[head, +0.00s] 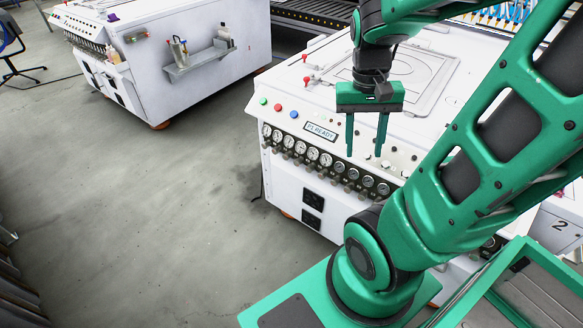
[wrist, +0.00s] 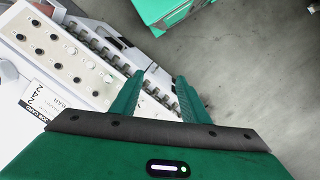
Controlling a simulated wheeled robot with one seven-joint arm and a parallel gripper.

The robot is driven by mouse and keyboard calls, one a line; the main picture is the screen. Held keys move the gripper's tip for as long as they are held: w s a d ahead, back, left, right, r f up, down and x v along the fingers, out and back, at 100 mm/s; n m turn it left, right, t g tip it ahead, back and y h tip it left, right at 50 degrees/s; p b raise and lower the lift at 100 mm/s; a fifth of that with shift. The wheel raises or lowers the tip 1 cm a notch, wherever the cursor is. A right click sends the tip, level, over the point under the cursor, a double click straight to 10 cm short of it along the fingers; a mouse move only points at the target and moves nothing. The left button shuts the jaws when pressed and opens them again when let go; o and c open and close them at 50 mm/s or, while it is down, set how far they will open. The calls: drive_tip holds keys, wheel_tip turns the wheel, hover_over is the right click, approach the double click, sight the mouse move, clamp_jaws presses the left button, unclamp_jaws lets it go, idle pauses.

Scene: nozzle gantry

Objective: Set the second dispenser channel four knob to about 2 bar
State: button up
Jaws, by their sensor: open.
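A white dispenser cabinet (head: 345,205) stands at the centre of the head view. A row of round pressure gauges (head: 312,153) runs along its front upper edge, with small dark knobs (head: 308,167) below them. Channel numbers and needle readings are too small to read, so I cannot tell which knob is channel four. My gripper (head: 365,154) is open and empty, fingers pointing down, and appears above the right part of the gauge row. In the wrist view my gripper (wrist: 158,78) has its fingers apart beside a row of dark fittings (wrist: 105,52) along the panel edge.
A similar white cabinet (head: 200,65) with a side shelf stands at the back left. Grey floor (head: 150,215) is open between. The panel carries coloured buttons (head: 278,107) and a "P1 READY" display (head: 320,131). My arm hides the cabinet's right part.

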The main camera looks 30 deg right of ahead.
drive_tip(key=w+f+m+g+h, duration=0.35)
drive_tip(key=w+f+h, duration=0.45)
drive_tip(key=w+f, duration=0.9)
drive_tip(key=t+h, duration=0.8)
drive_tip(key=t, duration=0.3)
approach(296, 164)
drive_tip(key=shift+n, duration=0.45)
drive_tip(key=x, duration=0.9)
drive_tip(key=shift+r, duration=0.1)
clamp_jaws()
drive_tip(key=shift+a, duration=0.4)
drive_tip(key=shift+d+n, duration=0.3)
drive_tip(key=shift+d, duration=0.05)
